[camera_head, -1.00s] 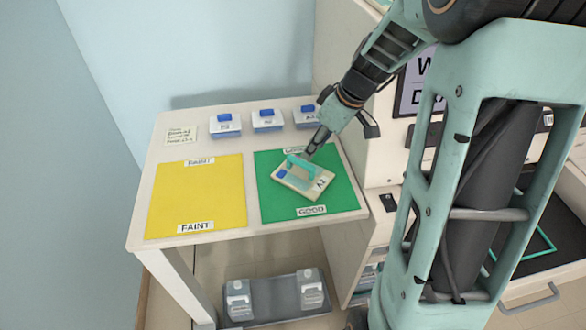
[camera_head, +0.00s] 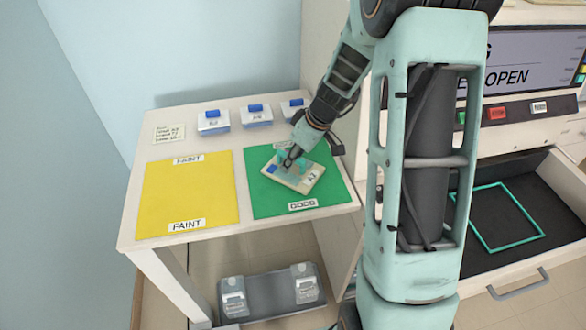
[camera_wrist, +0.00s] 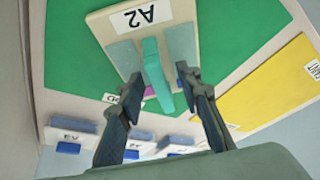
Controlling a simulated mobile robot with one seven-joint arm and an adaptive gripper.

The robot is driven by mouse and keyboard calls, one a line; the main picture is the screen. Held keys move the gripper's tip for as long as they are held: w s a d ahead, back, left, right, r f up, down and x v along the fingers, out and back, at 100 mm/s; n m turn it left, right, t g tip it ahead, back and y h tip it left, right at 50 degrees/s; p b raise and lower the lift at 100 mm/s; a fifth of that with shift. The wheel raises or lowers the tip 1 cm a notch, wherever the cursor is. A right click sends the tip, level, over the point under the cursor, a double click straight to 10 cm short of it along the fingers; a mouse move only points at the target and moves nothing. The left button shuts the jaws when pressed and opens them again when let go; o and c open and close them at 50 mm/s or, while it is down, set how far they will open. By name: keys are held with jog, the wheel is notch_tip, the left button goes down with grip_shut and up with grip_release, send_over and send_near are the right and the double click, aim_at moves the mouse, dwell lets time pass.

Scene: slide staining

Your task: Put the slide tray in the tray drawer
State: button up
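The slide tray (camera_head: 304,186) is a cream plate marked A2, with a teal handle, lying on the green GOOD mat (camera_head: 256,203). In the wrist view the tray (camera_wrist: 101,27) shows its upright teal handle (camera_wrist: 155,72) between my fingers. My gripper (camera_head: 289,160) is down at the handle. In the wrist view my gripper (camera_wrist: 157,78) is open, with one finger on each side of the handle and gaps visible. The tray drawer (camera_head: 470,242) at the right is pulled out, with a dark floor and an empty teal square outline.
A yellow FAINT mat (camera_head: 190,195) lies left of the green one. Several small lidded boxes (camera_head: 213,121) stand along the table's back. A grey tray (camera_head: 270,298) with bottles is below. A machine with an OPEN screen (camera_head: 500,62) and buttons stands above the drawer.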

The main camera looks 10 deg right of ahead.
grip_shut()
jog(key=shift+r, duration=0.1)
dwell(0.3)
